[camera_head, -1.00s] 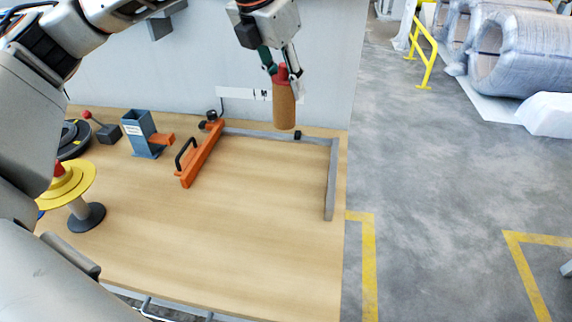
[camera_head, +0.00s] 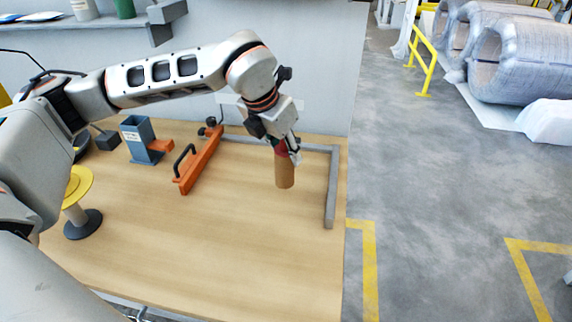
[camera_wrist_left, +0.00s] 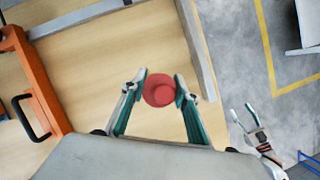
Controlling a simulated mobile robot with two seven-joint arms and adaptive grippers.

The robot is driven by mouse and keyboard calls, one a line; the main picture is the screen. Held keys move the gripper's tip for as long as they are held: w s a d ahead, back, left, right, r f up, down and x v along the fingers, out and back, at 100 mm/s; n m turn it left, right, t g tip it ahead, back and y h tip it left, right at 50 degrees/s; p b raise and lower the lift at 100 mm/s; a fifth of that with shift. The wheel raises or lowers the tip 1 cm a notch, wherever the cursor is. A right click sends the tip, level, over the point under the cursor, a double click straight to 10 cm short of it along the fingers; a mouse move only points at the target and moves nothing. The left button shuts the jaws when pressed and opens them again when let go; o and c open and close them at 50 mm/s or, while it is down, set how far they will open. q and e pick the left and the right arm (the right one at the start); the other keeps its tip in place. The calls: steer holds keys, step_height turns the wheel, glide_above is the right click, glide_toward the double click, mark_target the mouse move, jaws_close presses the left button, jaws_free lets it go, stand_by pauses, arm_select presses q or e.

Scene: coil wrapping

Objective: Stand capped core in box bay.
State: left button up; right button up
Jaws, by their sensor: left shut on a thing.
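The capped core, a brown upright cylinder (camera_head: 285,173), has a red cap at its top. My left gripper (camera_head: 288,153) is shut on it at the cap, above the back right of the table. I cannot tell if the core's lower end touches the tabletop. In the left wrist view the round red cap (camera_wrist_left: 159,90) sits between the two fingertips and hides the core below. A grey rail (camera_head: 331,187) forms a corner around that part of the table. My right gripper (camera_wrist_left: 241,112) shows small at the right of the left wrist view, fingers apart and empty.
An orange bar with a black handle (camera_head: 202,160) lies left of the core. A blue-grey open-topped holder (camera_head: 139,138) stands further left. A yellow-disc stand (camera_head: 77,205) is at the left. The table's front middle (camera_head: 210,240) is clear.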

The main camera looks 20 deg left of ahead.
arm_select(q)
steer(key=shift+f, duration=2.1)
steer(key=shift+f, duration=0.1)
steer(key=o, duration=1.3)
steer(key=v, duration=1.2)
steer(key=shift+s, duration=0.1)
